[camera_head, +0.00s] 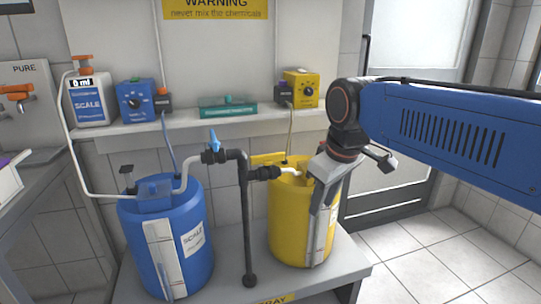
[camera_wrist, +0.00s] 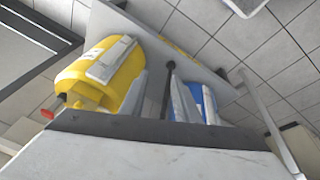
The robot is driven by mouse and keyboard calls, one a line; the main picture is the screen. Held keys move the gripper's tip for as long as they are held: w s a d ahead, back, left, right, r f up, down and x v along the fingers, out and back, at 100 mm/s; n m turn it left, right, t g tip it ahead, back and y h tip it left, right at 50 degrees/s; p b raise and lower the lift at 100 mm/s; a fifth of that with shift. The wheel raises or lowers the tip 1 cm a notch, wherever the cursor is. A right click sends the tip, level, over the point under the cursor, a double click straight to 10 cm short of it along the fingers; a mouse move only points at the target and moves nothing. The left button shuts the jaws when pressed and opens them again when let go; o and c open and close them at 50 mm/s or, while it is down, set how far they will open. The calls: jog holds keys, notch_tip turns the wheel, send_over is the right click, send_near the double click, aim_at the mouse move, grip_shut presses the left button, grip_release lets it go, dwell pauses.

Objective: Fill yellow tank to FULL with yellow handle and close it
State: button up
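The yellow tank (camera_head: 285,232) stands at the right end of the low bench, with a pale level strip on its side. It lies at upper left in the wrist view (camera_wrist: 70,75), with its strip (camera_wrist: 110,60). A dark pipe outlet (camera_head: 265,172) reaches its top. A yellow bar (camera_head: 268,158) shows behind the tank's rim; I cannot tell if it is the handle. The fill level is unclear. My gripper (camera_head: 318,210) points down in front of the tank's right side. In the wrist view its fingers (camera_wrist: 160,78) are apart, with nothing seen held between them.
A blue tank (camera_head: 165,245) stands left, under a pipe with a blue handle (camera_head: 215,141). The upright pipe (camera_head: 248,225) stands between the tanks. A shelf (camera_head: 130,138) behind holds a white canister (camera_head: 92,100), a blue box (camera_head: 136,98) and a yellow box (camera_head: 301,88). Floor at right is clear.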

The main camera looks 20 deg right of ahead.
jog(key=w+a+r+n+g, duration=0.2)
jog(key=w+r+n, duration=0.5)
jog(key=w+r, duration=0.6)
notch_tip(320, 180, up, 7)
jog(key=n+g, duration=0.1)
jog(key=n, duration=0.5)
send_over(268, 159)
jog(key=f, duration=1.7)
jog(key=shift+w+f, duration=0.3)
jog(key=shift+w, duration=0.05)
grip_shut()
